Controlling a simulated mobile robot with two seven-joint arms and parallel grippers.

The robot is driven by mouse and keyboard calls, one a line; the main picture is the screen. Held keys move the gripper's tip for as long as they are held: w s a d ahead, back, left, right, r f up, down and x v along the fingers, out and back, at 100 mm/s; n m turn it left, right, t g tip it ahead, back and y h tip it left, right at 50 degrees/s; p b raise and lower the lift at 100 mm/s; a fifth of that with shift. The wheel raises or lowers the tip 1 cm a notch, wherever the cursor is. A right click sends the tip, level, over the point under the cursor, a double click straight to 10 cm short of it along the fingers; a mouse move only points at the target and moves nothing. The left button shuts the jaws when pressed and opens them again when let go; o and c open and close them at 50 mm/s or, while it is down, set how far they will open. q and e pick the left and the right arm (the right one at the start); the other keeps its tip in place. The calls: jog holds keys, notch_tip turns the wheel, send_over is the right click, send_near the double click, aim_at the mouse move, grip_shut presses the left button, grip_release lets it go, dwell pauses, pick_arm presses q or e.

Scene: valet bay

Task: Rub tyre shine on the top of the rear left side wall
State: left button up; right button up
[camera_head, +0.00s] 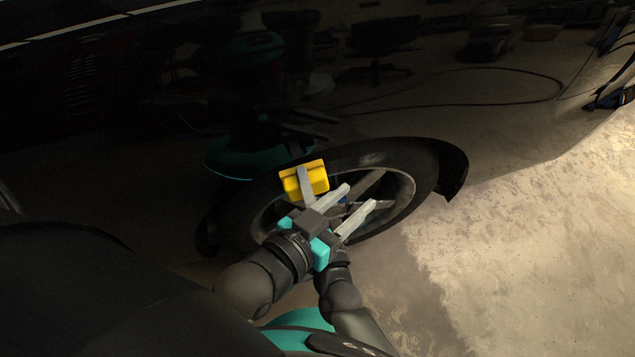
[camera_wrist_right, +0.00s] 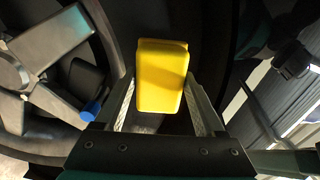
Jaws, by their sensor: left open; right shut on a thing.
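The wheel's dark tyre (camera_head: 405,152) sits under the black car's arch, with a paler patch on its upper side wall. My right gripper (camera_head: 305,182) is shut on a yellow applicator block (camera_head: 318,175), at the upper left part of the tyre in the head view. In the right wrist view the yellow block (camera_wrist_right: 160,75) sits between both fingers, with the dark tyre behind it. Whether it touches the rubber I cannot tell. My left gripper (camera_head: 361,195) is open and empty in front of the spoked rim, close beside the right one.
The black car body (camera_head: 480,110) fills the area above the wheel and reflects the room. The spoked rim (camera_wrist_right: 35,75) is at the left of the wrist view, with a small blue part (camera_wrist_right: 95,108) near it. Bare floor (camera_head: 510,260) lies clear at the right.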

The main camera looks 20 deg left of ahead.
jog(key=shift+w+d, duration=0.8)
jog(key=shift+d, duration=0.15)
jog(key=shift+w+d, duration=0.75)
jog(key=shift+d, duration=0.2)
jog(key=shift+w+d+b, duration=0.15)
jog(key=shift+w+d, duration=0.55)
jog(key=shift+d, duration=0.35)
jog(key=shift+w+d+b, duration=0.15)
jog(key=shift+w+d, duration=0.5)
jog(key=shift+d, duration=0.35)
jog(key=shift+w+d+b, duration=0.4)
jog(key=shift+w+d, duration=0.5)
jog(key=shift+d, duration=0.25)
jog(key=shift+w+d+b, duration=0.4)
jog(key=shift+w+d, duration=0.45)
jog(key=shift+d, duration=0.25)
jog(key=shift+w+d, duration=0.25)
jog(key=shift+d, duration=0.05)
jog(key=p, duration=0.2)
send_near(382, 154)
jog(key=shift+a+f, duration=0.1)
jog(key=shift+a, duration=0.1)
jog(key=shift+s, duration=0.1)
